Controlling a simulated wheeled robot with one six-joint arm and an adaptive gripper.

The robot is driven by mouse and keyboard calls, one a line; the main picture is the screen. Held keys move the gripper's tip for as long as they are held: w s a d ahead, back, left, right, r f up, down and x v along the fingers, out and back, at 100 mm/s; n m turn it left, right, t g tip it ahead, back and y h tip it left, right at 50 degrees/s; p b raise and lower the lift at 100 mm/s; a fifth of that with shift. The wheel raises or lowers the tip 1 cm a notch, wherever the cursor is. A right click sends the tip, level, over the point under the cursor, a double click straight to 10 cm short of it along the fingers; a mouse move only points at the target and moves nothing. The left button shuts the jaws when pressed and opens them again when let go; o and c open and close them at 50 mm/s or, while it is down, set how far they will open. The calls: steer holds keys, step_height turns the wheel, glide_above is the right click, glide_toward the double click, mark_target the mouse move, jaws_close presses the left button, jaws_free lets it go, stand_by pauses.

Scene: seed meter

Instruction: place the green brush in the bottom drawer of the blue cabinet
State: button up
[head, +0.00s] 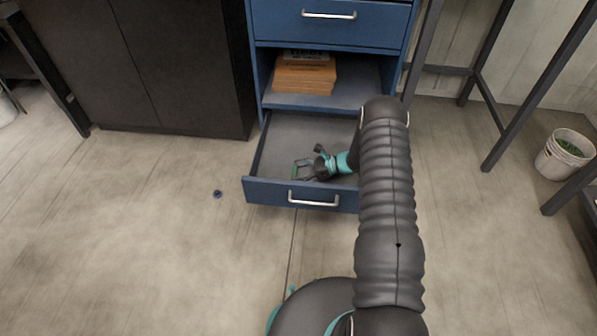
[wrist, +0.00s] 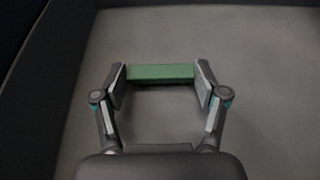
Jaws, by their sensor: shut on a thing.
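The blue cabinet (head: 257,95) has its bottom drawer (head: 265,188) pulled out. My gripper (head: 298,170) is inside the open drawer's outline, toward its left side. In the wrist view my gripper (wrist: 161,80) is shut on the green brush (wrist: 160,72), with one finger at each end of it. The brush lies crosswise between the fingertips, above or on the grey drawer floor (wrist: 265,80); I cannot tell whether it touches the floor. In the head view the brush (head: 295,171) shows only as a small green strip.
An open shelf above the drawer holds orange-brown boxes (head: 304,75). A closed blue drawer (head: 330,24) is above that. A dark cabinet (head: 185,65) stands left. A white bucket (head: 565,154) stands at right by metal table legs. A small blue object (head: 217,193) lies on the floor.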

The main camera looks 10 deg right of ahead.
steer(key=shift+f, duration=0.2)
steer(key=o, duration=0.9)
steer(key=shift+r, duration=0.1)
steer(key=shift+o, duration=0.2)
